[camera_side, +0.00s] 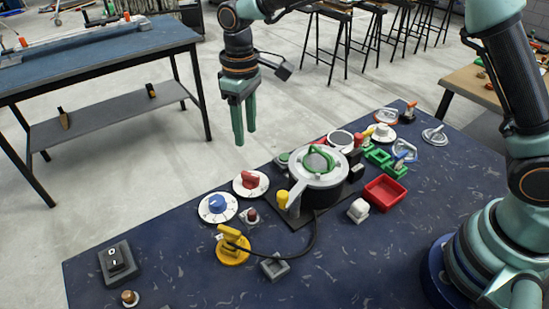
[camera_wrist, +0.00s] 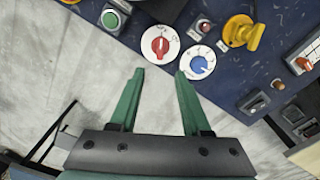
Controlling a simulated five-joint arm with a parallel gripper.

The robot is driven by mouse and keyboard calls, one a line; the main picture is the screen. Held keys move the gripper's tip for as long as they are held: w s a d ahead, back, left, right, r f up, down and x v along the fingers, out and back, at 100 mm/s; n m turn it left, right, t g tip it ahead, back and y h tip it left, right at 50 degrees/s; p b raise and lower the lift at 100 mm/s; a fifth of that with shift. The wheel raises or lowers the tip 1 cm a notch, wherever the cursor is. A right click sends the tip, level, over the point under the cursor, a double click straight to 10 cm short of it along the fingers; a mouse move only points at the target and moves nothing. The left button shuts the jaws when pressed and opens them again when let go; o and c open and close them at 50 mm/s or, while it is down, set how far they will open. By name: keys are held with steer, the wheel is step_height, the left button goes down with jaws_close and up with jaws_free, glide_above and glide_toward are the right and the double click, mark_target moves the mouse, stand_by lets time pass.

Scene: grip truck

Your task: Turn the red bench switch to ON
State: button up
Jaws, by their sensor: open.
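The red bench switch (camera_side: 250,181) is a red knob on a round white dial on the dark blue bench. In the wrist view the red knob (camera_wrist: 159,45) stands roughly upright in the picture on its dial. The dial's marks are too small to read surely. My gripper (camera_side: 243,140) is open and empty, with its green fingers pointing down, and appears above the bench's far edge. In the wrist view my gripper (camera_wrist: 159,72) has its fingertips apart, just below the red dial in the picture and not touching it.
A blue knob (camera_side: 217,204) on a white dial sits close beside the red one. A small red button (camera_side: 250,216), a yellow lever (camera_side: 233,246) and a large grey round device (camera_side: 318,168) stand nearby. A black switch (camera_side: 118,259) sits at the bench's left end.

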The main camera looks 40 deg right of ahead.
mark_target(249, 173)
step_height(249, 173, down, 12)
steer(key=shift+f, duration=0.1)
stand_by(0.5)
jaws_close()
